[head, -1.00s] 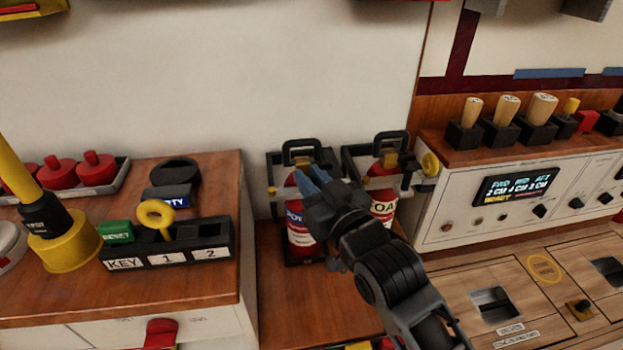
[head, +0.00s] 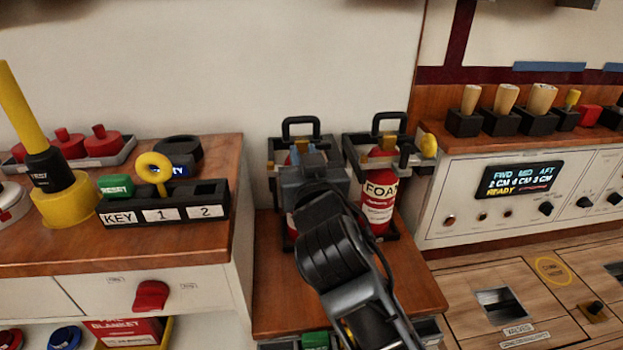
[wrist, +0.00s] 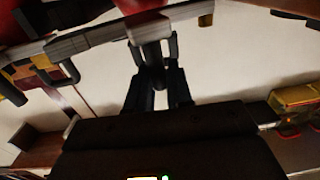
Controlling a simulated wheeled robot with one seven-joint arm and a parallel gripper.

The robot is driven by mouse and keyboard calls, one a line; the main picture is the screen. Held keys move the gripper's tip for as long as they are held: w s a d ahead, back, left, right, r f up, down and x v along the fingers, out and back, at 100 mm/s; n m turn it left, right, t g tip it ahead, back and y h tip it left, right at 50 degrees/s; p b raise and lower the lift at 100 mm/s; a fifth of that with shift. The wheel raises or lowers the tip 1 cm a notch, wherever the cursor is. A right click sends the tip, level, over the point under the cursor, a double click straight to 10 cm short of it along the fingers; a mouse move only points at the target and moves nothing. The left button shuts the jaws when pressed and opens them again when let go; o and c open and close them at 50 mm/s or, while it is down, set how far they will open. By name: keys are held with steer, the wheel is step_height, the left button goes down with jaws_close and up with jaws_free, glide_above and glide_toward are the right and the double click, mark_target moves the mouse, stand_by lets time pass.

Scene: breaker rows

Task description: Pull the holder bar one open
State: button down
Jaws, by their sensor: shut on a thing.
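Two holders stand side by side on the wooden shelf. The left holder (head: 300,122) has a black loop on top, and its red bottle is mostly hidden behind my arm. My gripper (head: 308,155) is at the front of this left holder. In the wrist view the pale grey holder bar (wrist: 98,36) runs across the top, with red bottle surface behind it. My fingers (wrist: 158,88) are shut on a dark handle piece (wrist: 152,52) at the bar. The right holder's bar (head: 405,160) lies across its red FOAM bottle (head: 378,200).
A key rack (head: 165,205) and a yellow plunger-like tool (head: 68,203) stand on the left cabinet. A control panel (head: 520,190) stands at the right, with wooden-handled tools (head: 505,108) on top. The shelf front (head: 280,300) is clear.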

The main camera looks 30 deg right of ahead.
steer(key=shift+s+a+m+g+h+b, duration=0.2)
steer(key=shift+a+m+g+h+b, duration=0.65)
steer(key=shift+h+b, duration=0.45)
steer(key=shift+s+a+m+g+h+b, duration=0.3)
steer(key=shift+m+g+h+b, duration=0.3)
steer(key=shift+m+h+b, duration=0.55)
steer(key=shift+s+a+m+g+h+b, duration=0.15)
steer(key=shift+a+m+g+h+b, duration=0.55)
steer(key=shift+h+b, duration=0.75)
steer(key=c, duration=1.2)
jaws_free()
steer(key=shift+o, duration=0.2)
steer(key=s+d+r+p, duration=0.3)
steer(key=s+d+r, duration=0.2)
steer(key=d+r, duration=0.5)
steer(key=shift+s+d+r+p, duration=0.2)
steer(key=shift+s+r+p, duration=0.1)
steer(key=shift+r, duration=0.2)
